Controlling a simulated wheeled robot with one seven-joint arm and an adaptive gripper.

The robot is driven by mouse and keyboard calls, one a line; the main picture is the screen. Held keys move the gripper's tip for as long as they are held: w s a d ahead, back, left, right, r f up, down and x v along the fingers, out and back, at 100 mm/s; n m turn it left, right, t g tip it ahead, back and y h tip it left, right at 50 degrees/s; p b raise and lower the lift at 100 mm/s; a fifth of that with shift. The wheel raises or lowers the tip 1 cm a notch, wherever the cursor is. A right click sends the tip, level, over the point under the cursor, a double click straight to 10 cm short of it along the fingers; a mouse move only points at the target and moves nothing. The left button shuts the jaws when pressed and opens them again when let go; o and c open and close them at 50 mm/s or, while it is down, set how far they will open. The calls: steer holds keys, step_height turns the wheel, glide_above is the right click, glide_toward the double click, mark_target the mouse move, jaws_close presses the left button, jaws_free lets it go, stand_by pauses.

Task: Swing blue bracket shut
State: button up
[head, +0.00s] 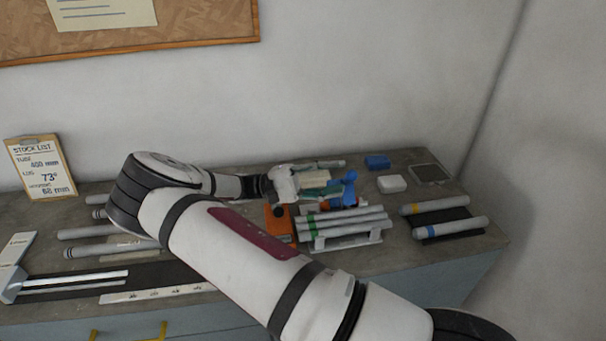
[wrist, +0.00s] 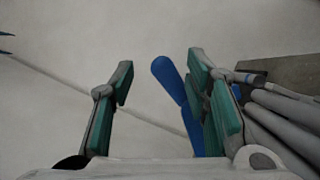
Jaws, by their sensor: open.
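The blue bracket (head: 349,188) stands near the middle of the bench in the head view, just right of my gripper and by the rack of tubes. In the wrist view the blue bracket (wrist: 170,80) shows as a rounded, tilted arm between my fingers, nearer the right finger. That finger hides part of it; I cannot tell whether they touch. My gripper (head: 327,187) has teal finger pads and is open. In the wrist view my gripper (wrist: 160,78) has a wide gap between its fingers. The bracket's hinge is not clear.
Grey tubes (head: 345,225) with green bands lie in a white rack. An orange block (head: 279,224) sits to its left. A blue block (head: 377,162) and a white box (head: 392,184) stand behind. Two more tubes (head: 450,228) lie at right. The wall is close behind.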

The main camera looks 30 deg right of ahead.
steer(key=w+a, duration=0.4)
steer(key=a, duration=0.2)
steer(key=shift+w+a, duration=0.15)
steer(key=shift+w, duration=0.15)
steer(key=shift+c, duration=0.6)
